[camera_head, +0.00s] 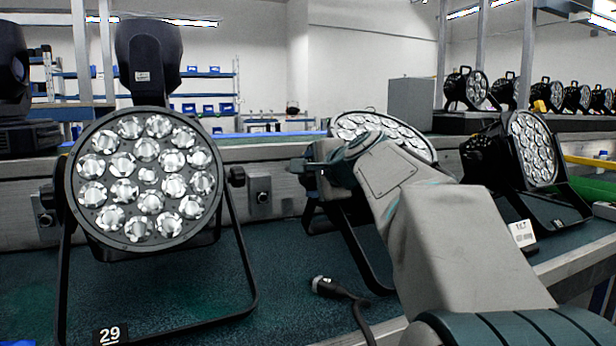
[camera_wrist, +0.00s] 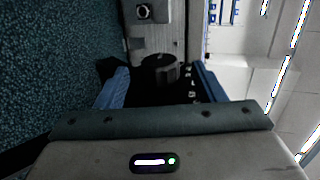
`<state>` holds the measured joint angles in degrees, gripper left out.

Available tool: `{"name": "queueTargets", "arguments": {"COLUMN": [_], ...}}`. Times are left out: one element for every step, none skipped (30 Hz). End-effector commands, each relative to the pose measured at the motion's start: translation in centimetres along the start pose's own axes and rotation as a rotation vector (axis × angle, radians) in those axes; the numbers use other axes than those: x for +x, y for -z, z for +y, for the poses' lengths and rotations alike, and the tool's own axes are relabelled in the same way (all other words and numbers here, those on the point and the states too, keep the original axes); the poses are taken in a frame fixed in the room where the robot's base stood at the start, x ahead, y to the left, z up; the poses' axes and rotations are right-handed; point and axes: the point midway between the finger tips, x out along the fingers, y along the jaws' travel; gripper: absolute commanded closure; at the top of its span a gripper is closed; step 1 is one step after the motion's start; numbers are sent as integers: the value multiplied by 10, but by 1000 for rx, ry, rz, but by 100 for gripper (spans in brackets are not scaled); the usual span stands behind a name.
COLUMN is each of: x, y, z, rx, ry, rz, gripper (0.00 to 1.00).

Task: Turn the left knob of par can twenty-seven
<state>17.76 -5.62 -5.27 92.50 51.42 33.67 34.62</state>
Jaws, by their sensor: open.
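A par can (camera_head: 380,128) with a round face of lenses stands mid-table, largely hidden behind my arm. I cannot see its number label. My gripper (camera_head: 304,172) is at this can's left side in the head view. In the wrist view my gripper (camera_wrist: 160,84) is open, with one blue finger on each side of a dark round knob (camera_wrist: 158,68). The knob sits between the fingertips, with gaps visible, so the fingers do not look closed on it.
Par can 29 (camera_head: 148,180) stands at left on its bracket. Another par can (camera_head: 533,150) stands at right; a label (camera_head: 522,233) near it is hard to read. A cable plug (camera_head: 330,287) lies on the dark table mat (camera_head: 285,260). A wall socket (camera_wrist: 144,12) shows behind.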

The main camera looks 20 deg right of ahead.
Motion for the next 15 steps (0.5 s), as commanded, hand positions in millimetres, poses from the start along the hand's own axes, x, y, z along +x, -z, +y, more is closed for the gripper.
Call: {"name": "queueTargets", "arguments": {"x": [-12, -19, -28, -35, -42, -51, -58, -64, -73, -78, -84, -90, -94, -98, -103], "y": [0, 0, 0, 0, 0, 0, 0, 0, 0, 0, 0, 0, 0, 0, 0], "z": [-1, -1, -1, -1, -1, -2, -2, -1, -2, -2, -2, -1, -1, -1, -1], "rx": [-1, -1, -1, -1, -1, -2, -2, -1, -1, -1, -1, -1, -1, -1, -1], "ry": [3, 3, 4, 3, 3, 3, 4, 3, 3, 3, 3, 2, 1, 1, 1], "rz": [2, 2, 2, 3, 3, 2, 2, 2, 2, 2, 2, 1, 1, 1, 1], "gripper": [37, 37, 37, 37, 37, 37, 37, 37, 37, 37, 37, 37, 37, 37, 37]}}
